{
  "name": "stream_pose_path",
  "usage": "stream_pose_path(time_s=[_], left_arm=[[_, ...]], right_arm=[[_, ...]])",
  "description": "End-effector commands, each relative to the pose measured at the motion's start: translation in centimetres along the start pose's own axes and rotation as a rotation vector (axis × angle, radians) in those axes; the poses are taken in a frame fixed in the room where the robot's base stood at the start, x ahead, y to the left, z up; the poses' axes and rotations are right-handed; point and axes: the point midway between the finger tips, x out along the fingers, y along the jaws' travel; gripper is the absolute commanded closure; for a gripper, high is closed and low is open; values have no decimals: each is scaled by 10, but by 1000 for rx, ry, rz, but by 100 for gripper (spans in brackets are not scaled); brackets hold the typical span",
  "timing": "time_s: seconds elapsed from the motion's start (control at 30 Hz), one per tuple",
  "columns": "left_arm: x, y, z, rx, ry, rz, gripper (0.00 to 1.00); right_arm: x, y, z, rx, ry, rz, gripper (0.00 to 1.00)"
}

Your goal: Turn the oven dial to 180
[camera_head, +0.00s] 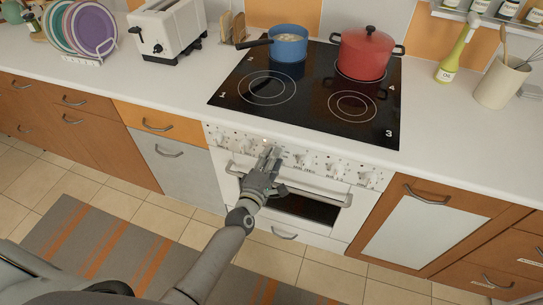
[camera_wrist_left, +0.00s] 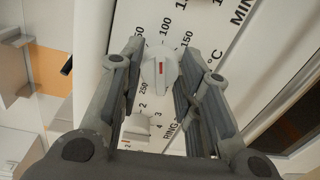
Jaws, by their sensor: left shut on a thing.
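The oven (camera_head: 290,205) has a white front with a row of dials below the hob. My left gripper (camera_head: 269,154) is at this panel in the head view, and its fingers cover the dial there. In the left wrist view, the white oven dial (camera_wrist_left: 160,72) with a short red mark sits between the two fingers of my left gripper (camera_wrist_left: 160,62), which is shut on it. Printed numbers 50, 100, 150 and 250 show around the dial. The 180 position is not readable, and I cannot tell the exact setting. My right gripper is not in view.
A black hob (camera_head: 310,100) above the panel holds a blue pan (camera_head: 288,47) and a red pot (camera_head: 364,55). The oven handle (camera_head: 310,192) runs just below the dials. A toaster (camera_head: 168,30) stands on the counter. A striped rug (camera_head: 130,250) lies on the floor.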

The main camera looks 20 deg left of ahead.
Motion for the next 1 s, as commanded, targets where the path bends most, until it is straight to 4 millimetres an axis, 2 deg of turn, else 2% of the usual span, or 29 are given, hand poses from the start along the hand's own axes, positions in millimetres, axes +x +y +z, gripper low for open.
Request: stream_pose_path(time_s=[0.4,1.0], left_arm=[[0,0,2,393,23,-9,92],[0,-2,2,961,58,-16,92]], right_arm=[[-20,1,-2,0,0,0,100],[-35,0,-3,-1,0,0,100]])
